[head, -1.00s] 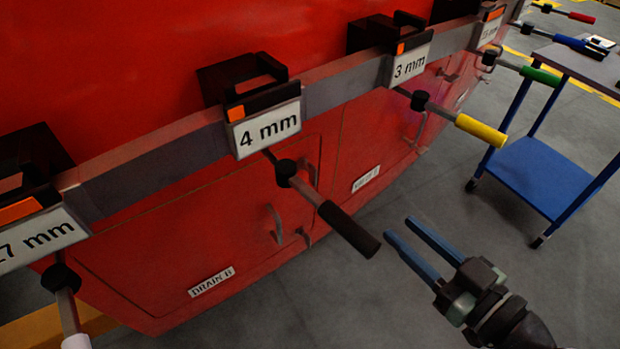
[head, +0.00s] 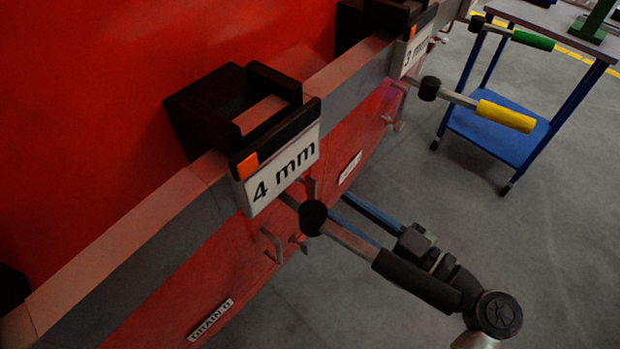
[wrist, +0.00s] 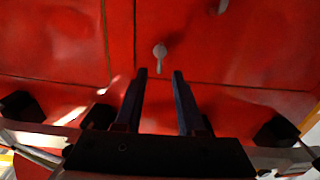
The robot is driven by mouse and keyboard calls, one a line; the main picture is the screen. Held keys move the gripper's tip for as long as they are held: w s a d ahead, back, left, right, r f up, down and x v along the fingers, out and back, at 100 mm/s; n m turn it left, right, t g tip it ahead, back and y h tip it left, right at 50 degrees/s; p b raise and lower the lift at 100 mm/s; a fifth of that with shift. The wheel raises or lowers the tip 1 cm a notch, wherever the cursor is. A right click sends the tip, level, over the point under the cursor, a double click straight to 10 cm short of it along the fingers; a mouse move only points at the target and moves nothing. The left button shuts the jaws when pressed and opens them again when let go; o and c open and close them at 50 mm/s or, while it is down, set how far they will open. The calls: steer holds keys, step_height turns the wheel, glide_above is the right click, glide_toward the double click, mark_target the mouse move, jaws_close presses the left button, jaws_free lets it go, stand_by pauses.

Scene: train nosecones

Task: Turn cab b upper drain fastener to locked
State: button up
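A small grey fastener (wrist: 160,54) sits on the red panel near its seam, with its short lever toward the bottom of the wrist view. I cannot tell for certain whether it is the upper drain one. My gripper (wrist: 160,74) is open and empty. Its two dark fingers point at the panel, with the fastener ahead of and between the tips, apart from both. In the head view my gripper (head: 338,202) reaches behind the 4 mm tool toward the panel. A grey fastener (head: 299,243) and the DRAIN B plate (head: 210,320) show lower left.
The 4 mm tool (head: 338,238) with its black handle hangs in front of my fingers. Its black holder (head: 210,110) and the rail (head: 165,245) lie above. A yellow-handled tool (head: 505,116) and blue trolley (head: 490,120) stand right, over open floor.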

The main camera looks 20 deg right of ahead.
mark_target(316, 189)
steer(key=p+x, duration=0.1)
steer(key=x, duration=0.6)
steer(key=shift+w+a, duration=0.1)
steer(key=shift+w, duration=0.2)
jaws_close()
